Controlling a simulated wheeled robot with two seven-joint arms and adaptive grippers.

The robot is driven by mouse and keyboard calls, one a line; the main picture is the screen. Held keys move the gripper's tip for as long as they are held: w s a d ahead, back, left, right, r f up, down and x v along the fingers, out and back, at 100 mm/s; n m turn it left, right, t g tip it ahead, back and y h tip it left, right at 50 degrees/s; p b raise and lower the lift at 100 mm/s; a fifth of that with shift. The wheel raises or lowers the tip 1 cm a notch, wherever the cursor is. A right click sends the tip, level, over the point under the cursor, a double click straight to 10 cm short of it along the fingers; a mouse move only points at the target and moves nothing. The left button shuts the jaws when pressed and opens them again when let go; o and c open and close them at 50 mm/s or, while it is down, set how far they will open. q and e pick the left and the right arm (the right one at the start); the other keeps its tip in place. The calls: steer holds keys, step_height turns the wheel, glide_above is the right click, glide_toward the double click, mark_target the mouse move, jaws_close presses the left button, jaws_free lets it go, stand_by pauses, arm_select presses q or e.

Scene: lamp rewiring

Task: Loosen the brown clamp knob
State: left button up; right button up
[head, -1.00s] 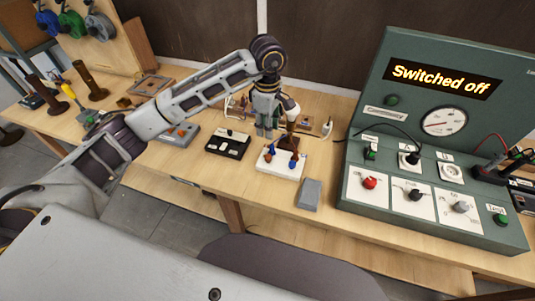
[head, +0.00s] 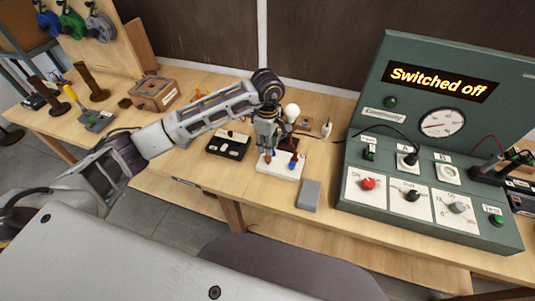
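A white block (head: 270,168) lies on the wooden bench near the middle, with small brown and blue parts on top. A dark brown upright part (head: 290,145), which may hold the brown clamp knob, stands toward its back right. A blue knob (head: 292,165) is at its right front. My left gripper (head: 266,148) points down over the block's left part, beside the brown part. It hides much of what is beneath it. Its fingertips are too small and covered to tell whether they are open or touching a knob. My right gripper is not in view.
A black switch box (head: 229,145) is left of the block and a grey slab (head: 309,195) is right of it. A white bulb (head: 292,110) stands behind. A green test panel (head: 365,120) reading "Switched off" fills the right. The bench front is mostly clear.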

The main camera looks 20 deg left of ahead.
mark_target(268, 157)
arm_select(q)
steer(key=shift+f+p, duration=0.55)
steer(key=shift+f, duration=2.65)
jaws_close()
